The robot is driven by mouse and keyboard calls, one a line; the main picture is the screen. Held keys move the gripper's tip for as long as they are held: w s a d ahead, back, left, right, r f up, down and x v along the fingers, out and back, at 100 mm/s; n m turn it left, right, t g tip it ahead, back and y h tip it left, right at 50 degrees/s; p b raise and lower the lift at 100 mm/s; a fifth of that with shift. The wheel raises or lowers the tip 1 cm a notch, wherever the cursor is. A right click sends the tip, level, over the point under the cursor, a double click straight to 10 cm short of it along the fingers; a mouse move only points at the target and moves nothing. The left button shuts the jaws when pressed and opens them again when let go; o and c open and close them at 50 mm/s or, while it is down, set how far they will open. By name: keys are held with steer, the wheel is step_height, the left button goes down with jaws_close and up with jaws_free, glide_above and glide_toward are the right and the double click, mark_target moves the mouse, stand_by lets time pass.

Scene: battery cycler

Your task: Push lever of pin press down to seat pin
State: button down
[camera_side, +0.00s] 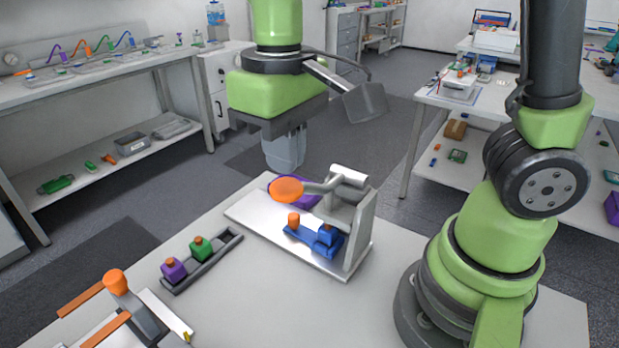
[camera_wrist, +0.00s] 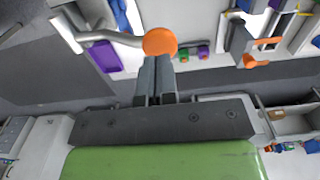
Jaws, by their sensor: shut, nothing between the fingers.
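The pin press has a pale upright frame (camera_side: 361,230) on a flat base plate (camera_side: 255,212). Its grey lever (camera_side: 322,187) reaches out left, roughly level, from a pivot cylinder and ends in an orange knob (camera_side: 286,190). In the wrist view the knob (camera_wrist: 160,42) and lever (camera_wrist: 112,37) also show. My gripper (camera_side: 284,166) is shut and empty, pointing down just above the knob. In the wrist view its fingertips (camera_wrist: 156,60) meet the knob's edge; I cannot tell if they touch.
A dark rack (camera_side: 205,265) with purple and green blocks lies left of the press. An orange-handled fixture (camera_side: 116,283) is at the front left. The table between them is clear.

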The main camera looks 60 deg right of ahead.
mark_target(286, 185)
steer(key=shift+f, duration=0.1)
steer(key=shift+f, duration=3.5)
steer(key=shift+r, duration=5.1)
steer(key=s+d+r+m+t+y, duration=0.2)
steer(key=s+d+r+m+t, duration=0.2)
steer(key=s+d+t, duration=0.2)
steer(key=s+t, duration=0.1)
steer(key=s, duration=0.1)
steer(key=shift+s+d+r, duration=0.2)
steer(key=shift+s+d, duration=0.15)
steer(key=shift+d, duration=0.05)
